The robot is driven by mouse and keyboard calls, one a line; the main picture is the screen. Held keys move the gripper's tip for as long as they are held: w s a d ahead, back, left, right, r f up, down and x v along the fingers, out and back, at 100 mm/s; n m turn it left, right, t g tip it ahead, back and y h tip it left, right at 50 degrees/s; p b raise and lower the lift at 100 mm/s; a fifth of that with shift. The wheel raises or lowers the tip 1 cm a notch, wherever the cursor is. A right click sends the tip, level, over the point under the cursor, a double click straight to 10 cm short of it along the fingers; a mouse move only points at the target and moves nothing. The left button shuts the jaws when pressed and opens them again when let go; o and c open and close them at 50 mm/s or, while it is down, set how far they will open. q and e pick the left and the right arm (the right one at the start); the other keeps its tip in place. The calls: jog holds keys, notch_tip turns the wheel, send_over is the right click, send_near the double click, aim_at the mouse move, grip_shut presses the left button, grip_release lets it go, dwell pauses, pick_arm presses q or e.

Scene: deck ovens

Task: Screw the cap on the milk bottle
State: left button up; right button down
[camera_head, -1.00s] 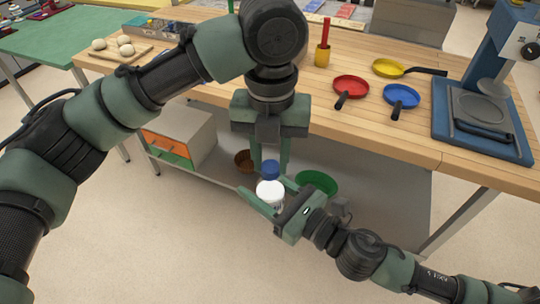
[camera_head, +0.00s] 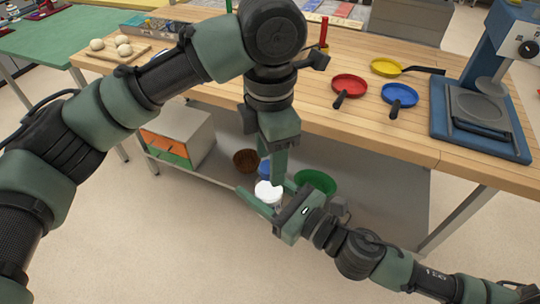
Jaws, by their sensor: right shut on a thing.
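The white milk bottle (camera_head: 268,192) stands between the fingers of my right gripper (camera_head: 265,190), which is shut on it; its lower part is mostly hidden. The blue cap (camera_head: 264,169) shows just above the white top in the picture, partly covered by a finger of my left gripper (camera_head: 277,166). The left gripper points down over the bottle and is seen nearly edge-on. I cannot tell whether its fingers are shut on the cap, nor whether the cap touches the bottle.
A wooden worktop (camera_head: 420,128) with red (camera_head: 350,84), yellow (camera_head: 388,67) and blue (camera_head: 400,94) pans lies beyond. Below are a brown bowl (camera_head: 245,161), a green bowl (camera_head: 316,182) and a drawer box (camera_head: 180,138) on the lower shelf. Open floor lies in front.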

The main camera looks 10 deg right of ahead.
pick_arm(q)
jog(key=shift+r, duration=2.25)
jog(key=shift+c, duration=0.3)
